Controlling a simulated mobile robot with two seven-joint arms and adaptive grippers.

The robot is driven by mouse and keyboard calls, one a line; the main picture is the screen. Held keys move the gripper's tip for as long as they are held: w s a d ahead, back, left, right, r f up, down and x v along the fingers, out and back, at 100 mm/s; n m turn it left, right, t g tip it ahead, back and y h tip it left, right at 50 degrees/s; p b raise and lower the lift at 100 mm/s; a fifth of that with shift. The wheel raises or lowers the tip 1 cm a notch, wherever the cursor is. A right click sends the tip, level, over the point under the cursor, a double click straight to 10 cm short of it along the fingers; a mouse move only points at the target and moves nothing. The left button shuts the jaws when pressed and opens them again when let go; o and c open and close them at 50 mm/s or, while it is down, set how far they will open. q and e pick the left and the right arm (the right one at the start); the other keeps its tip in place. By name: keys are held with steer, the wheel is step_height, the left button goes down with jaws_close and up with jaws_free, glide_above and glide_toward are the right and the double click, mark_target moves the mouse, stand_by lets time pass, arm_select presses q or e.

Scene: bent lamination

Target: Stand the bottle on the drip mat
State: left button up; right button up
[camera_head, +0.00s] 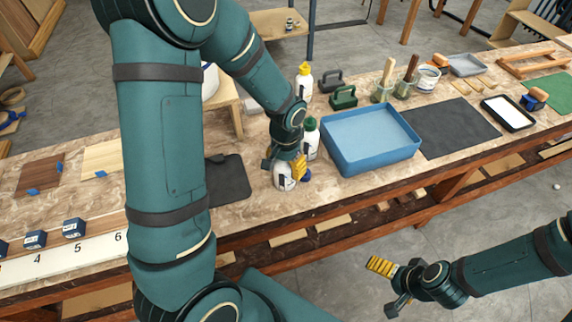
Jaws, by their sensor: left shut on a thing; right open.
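My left gripper (285,162) is shut on a white bottle (283,182) with a dark label mark, at the front of the bench. The gripper covers its upper part. I cannot tell whether its base touches the bench. A small dark grey mat (229,181), which looks like the drip mat, lies just left of the bottle, partly hidden by my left arm. The bottle is beside this mat, not over it. My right gripper (387,286) is open and empty, in front of the bench over the floor.
A green-capped bottle (311,139) stands close behind the held one; a yellow-capped bottle (304,82) is farther back. A blue tray (370,145) and a larger dark mat (450,128) lie to the right. A blue item (306,175) sits beside the gripper.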

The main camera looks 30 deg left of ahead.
arm_select(q)
steer(key=shift+r, duration=0.1)
steer(key=shift+f, duration=0.2)
steer(key=o, duration=1.1)
steer(key=shift+o, duration=1.3)
steer(key=shift+r, duration=0.2)
